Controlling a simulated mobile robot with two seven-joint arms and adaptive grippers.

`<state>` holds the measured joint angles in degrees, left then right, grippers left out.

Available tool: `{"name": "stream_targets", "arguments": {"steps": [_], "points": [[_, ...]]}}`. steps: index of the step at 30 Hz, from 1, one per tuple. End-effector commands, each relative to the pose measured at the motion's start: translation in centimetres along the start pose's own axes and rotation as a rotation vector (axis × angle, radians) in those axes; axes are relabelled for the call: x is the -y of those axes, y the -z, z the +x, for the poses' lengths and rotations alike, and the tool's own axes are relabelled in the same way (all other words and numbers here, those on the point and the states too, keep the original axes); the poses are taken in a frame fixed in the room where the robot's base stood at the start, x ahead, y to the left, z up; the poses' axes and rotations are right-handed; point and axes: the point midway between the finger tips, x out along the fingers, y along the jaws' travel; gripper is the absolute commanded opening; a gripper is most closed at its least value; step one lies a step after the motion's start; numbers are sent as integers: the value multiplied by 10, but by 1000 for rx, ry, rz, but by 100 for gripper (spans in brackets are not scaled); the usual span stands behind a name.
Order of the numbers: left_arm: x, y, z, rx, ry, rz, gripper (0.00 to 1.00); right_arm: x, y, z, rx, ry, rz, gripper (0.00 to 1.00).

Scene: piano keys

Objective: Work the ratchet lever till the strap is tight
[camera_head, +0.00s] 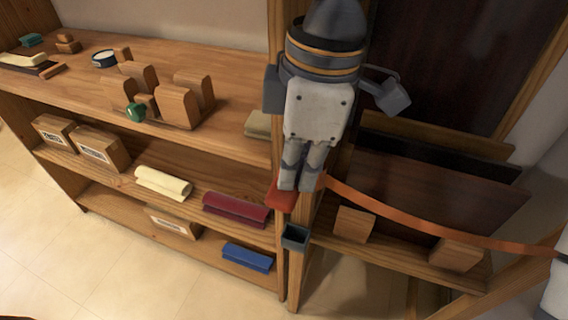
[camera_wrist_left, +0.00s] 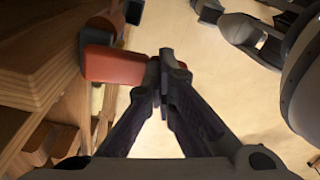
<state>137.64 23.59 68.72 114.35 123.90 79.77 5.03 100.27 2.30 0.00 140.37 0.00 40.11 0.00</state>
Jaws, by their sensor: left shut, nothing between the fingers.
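The red lever (camera_head: 281,195) sits at the shelf's front upright, at the left end of the orange strap (camera_head: 430,226). The strap runs to the right past the boards and sags slightly. My left gripper (camera_head: 296,186) points down at the lever, its fingers shut and empty. In the left wrist view the red lever (camera_wrist_left: 115,66) lies just left of the fingertips (camera_wrist_left: 163,62); whether they touch is unclear. A dark grey bracket (camera_head: 295,237) is on the post below the lever.
The wooden shelf (camera_head: 190,128) at left holds wooden blocks, a green object (camera_head: 135,112), boxes (camera_head: 100,148) and rolled cloths (camera_head: 236,209). Dark boards (camera_head: 430,190) stand in the rack at right, with wooden blocks (camera_head: 354,224) in front. Floor is clear at lower left.

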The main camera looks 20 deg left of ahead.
Motion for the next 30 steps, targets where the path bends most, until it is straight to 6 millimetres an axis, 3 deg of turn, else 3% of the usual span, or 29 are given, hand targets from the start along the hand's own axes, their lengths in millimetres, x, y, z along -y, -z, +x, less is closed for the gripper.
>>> {"name": "stream_targets", "arguments": {"steps": [5,16,30], "points": [[0,-20,-8,1,1,0,0,0,0,0,1,0,0,35],[0,-21,-16,2,-1,-1,0,0,0,0,1,0,0,35],[0,-21,-114,3,-1,-1,0,0,0,0,0,0,0,35]]}}
